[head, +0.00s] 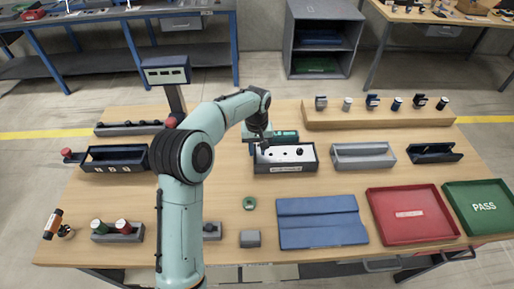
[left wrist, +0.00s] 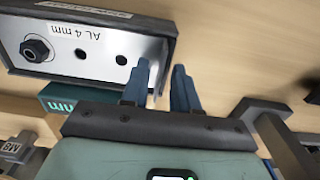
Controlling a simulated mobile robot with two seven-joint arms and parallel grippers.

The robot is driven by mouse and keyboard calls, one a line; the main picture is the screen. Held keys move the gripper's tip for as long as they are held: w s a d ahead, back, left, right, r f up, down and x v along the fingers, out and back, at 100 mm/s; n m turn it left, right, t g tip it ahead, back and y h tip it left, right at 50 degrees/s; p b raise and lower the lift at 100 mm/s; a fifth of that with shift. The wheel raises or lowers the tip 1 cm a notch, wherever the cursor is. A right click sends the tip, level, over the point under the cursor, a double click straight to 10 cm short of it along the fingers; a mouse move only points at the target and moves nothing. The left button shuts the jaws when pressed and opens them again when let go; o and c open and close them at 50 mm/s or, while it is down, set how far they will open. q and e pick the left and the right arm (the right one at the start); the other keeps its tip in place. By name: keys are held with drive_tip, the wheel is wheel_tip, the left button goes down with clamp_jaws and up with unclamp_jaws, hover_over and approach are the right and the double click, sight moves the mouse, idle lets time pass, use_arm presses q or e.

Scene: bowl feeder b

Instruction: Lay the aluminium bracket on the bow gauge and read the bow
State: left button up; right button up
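A pale metal plate with round holes, likely the aluminium bracket (head: 280,155), lies in a dark open tray (head: 286,169). My left gripper (head: 262,141) is above the tray's back left part. Its blue fingers (left wrist: 163,88) are apart at one end of the plate, with no clear grip on anything. A teal block (left wrist: 65,104) with white lettering is beside the tray; I cannot tell whether it is the bow gauge. My right gripper is out of view.
A grey tray (head: 364,163) and a dark tray (head: 434,160) stand to the right. In front are a blue mat (head: 321,243), a red tray (head: 462,234) and a green PASS tray (head: 484,236). A wooden riser (head: 380,119) holds several small parts behind.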

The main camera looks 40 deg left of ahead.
use_arm(q)
wheel_tip(320, 180, up, 13)
drive_tip(key=p, duration=0.2)
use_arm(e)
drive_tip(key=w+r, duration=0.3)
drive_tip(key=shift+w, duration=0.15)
use_arm(q)
drive_tip(key=shift+s+r, duration=0.1)
idle(0.6)
